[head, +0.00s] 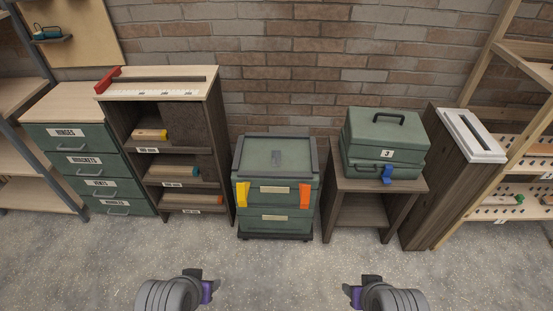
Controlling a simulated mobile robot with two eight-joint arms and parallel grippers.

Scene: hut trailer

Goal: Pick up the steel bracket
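I cannot make out a steel bracket anywhere in the head view. A green drawer cabinet (40,136) stands at the left, and one of its shut drawers carries a label that appears to read BRACKETS (84,160). The insides of the drawers are hidden. My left gripper (207,290) and my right gripper (354,294) are low in the view, above the floor and apart from all furniture. Their purple-tipped fingers are seen from behind, so their opening is unclear. I see nothing held in either.
A shelf unit (222,140) stands beside the cabinet. A green tool chest (276,192) with yellow and orange latches is in the middle. A green case (385,135) sits on a small table (422,184). A white-topped bin (474,140) stands right. The floor (275,265) in front is clear.

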